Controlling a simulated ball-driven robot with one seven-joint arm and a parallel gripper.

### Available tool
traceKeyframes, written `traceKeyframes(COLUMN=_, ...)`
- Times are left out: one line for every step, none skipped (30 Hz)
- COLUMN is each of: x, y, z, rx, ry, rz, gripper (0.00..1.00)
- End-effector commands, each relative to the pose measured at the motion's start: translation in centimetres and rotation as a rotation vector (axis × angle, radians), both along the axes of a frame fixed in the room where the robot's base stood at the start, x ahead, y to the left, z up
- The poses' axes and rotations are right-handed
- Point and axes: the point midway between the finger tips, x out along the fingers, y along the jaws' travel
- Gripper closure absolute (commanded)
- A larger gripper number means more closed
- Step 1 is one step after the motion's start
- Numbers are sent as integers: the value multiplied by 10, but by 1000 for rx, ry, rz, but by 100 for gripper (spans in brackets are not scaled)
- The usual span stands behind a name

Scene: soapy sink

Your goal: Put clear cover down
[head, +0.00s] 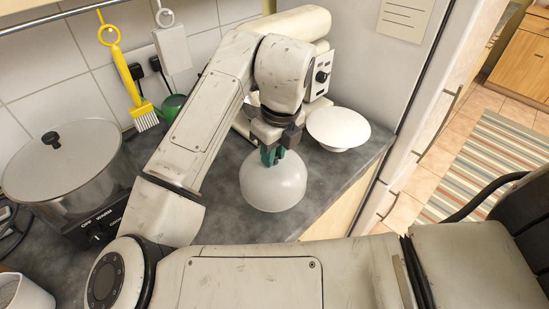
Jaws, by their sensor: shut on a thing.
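The clear cover (273,188) is a pale, dome-shaped lid, upright with its round rim facing down. My gripper (271,156) reaches down from above with green fingers, shut on the top of the cover. The fingers hide the cover's top, where the grip is. The cover is over the dark grey counter near its front edge. I cannot tell whether its rim touches the counter or hangs just above it.
A white shallow dish (338,128) stands on the counter behind and right of the cover. A lidded pot (62,170) on a dark warmer base is at left. Behind it a yellow brush (132,85) hangs. Bare counter (226,200) shows left of the cover.

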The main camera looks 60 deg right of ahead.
Motion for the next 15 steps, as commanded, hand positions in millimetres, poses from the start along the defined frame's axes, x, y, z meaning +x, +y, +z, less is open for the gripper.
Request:
traceKeyframes(x=-2, y=0, z=-9, rx=0, ry=5, rz=0, gripper=100)
traceKeyframes(x=-2, y=0, z=-14, rx=-1, ry=4, rz=0, gripper=100)
traceKeyframes(x=-2, y=0, z=-19, rx=-2, ry=5, rz=-1, gripper=100)
traceKeyframes(x=-2, y=0, z=-21, rx=-1, ry=3, rz=-2, gripper=100)
traceKeyframes(x=-2, y=0, z=-23, rx=0, ry=2, rz=-3, gripper=100)
traceKeyframes(x=-2, y=-1, z=-25, rx=0, ry=1, rz=-3, gripper=100)
traceKeyframes(x=-2, y=-1, z=-25, rx=0, ry=1, rz=-3, gripper=100)
traceKeyframes(x=-2, y=-1, z=-25, rx=-1, ry=0, rz=-3, gripper=100)
traceKeyframes(x=-1, y=-1, z=-24, rx=-1, ry=0, rz=-3, gripper=100)
traceKeyframes(x=-2, y=-1, z=-24, rx=-1, ry=0, rz=-3, gripper=100)
traceKeyframes(x=-2, y=-1, z=-24, rx=-1, ry=0, rz=-3, gripper=100)
traceKeyframes(x=-2, y=-1, z=-24, rx=-1, ry=1, rz=-3, gripper=100)
traceKeyframes(x=-2, y=-1, z=-25, rx=-1, ry=1, rz=-3, gripper=100)
traceKeyframes(x=-2, y=-1, z=-26, rx=-1, ry=1, rz=-3, gripper=100)
traceKeyframes(x=-2, y=-1, z=-28, rx=-1, ry=1, rz=-3, gripper=100)
